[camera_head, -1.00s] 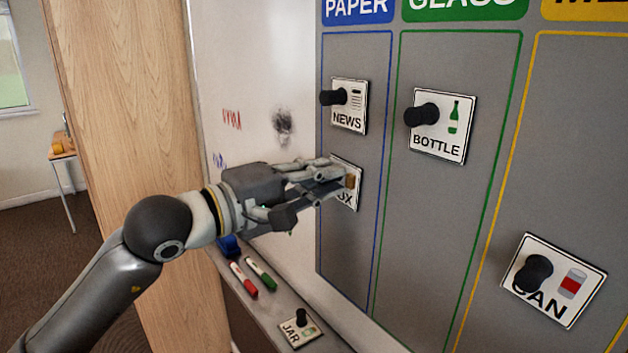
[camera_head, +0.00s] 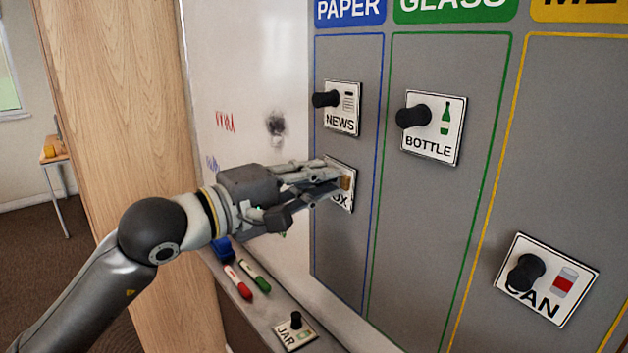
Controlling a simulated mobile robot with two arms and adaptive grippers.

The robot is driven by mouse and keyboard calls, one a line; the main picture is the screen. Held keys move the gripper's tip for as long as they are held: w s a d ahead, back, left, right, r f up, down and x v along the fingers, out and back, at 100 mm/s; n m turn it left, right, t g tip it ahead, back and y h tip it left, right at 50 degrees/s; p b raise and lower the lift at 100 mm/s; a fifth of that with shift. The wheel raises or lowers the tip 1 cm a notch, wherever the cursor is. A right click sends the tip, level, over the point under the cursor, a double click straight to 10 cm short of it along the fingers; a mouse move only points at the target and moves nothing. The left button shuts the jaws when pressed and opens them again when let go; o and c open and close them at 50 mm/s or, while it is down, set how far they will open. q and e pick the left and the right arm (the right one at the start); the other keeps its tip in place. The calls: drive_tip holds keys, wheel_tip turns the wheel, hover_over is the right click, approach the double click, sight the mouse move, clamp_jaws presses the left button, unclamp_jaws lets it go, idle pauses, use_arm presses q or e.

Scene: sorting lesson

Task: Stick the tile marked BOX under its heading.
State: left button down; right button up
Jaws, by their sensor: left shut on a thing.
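The tile marked BOX (camera_head: 347,197) is at the board in the blue-outlined column under the PAPER heading (camera_head: 349,9), below the NEWS tile (camera_head: 342,108). Only its right part shows, with the letters "OX" and a brown picture. My left gripper (camera_head: 332,178) is shut on it and hides its left part and its knob. The tile looks flat to the board, but I cannot tell whether it touches. My right gripper is not in view.
The BOTTLE tile (camera_head: 433,127) is in the green column and the CAN tile (camera_head: 545,279) in the yellow one. A ledge below holds the JAR tile (camera_head: 295,332), a red marker (camera_head: 238,282), a green marker (camera_head: 255,276) and a blue eraser (camera_head: 222,249). The lower blue column is bare.

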use_arm(q)
drive_tip(key=c, duration=1.3)
unclamp_jaws()
drive_tip(key=shift+c, duration=0.2)
drive_tip(key=o, duration=0.5)
drive_tip(key=shift+c, duration=0.2)
drive_tip(key=b+v, duration=0.4)
drive_tip(key=v, duration=0.3)
